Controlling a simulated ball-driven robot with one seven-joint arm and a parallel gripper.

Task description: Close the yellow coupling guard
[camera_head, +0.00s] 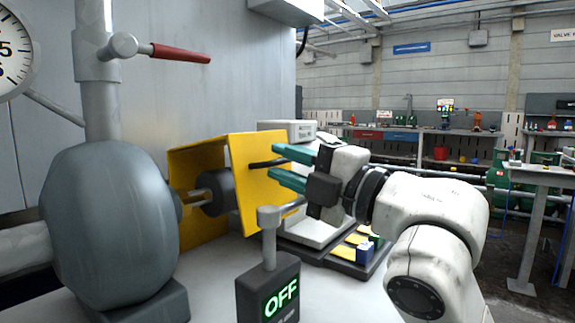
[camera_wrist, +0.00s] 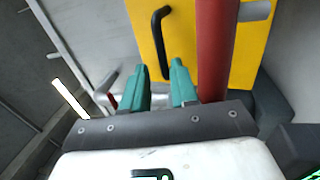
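The yellow coupling guard (camera_head: 256,181) stands swung open beside the grey pump, and the dark coupling (camera_head: 212,193) on the shaft shows behind its edge. A black handle (camera_head: 268,163) sticks out from the guard's face; it also shows in the wrist view (camera_wrist: 159,40). My gripper (camera_head: 280,167) is at the right of the guard with its two teal fingers pointing at it. The fingers are apart, with a gap between them. In the wrist view the handle lies ahead of the fingertips (camera_wrist: 158,75), and I cannot tell whether they touch it.
A grey pump body (camera_head: 110,225) stands at left, with a red-handled lever (camera_head: 180,53) above it. A post with an OFF box (camera_head: 268,288) stands in front of the guard. A tray with coloured blocks (camera_head: 358,250) lies below my arm. A red bar (camera_wrist: 216,50) crosses the wrist view.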

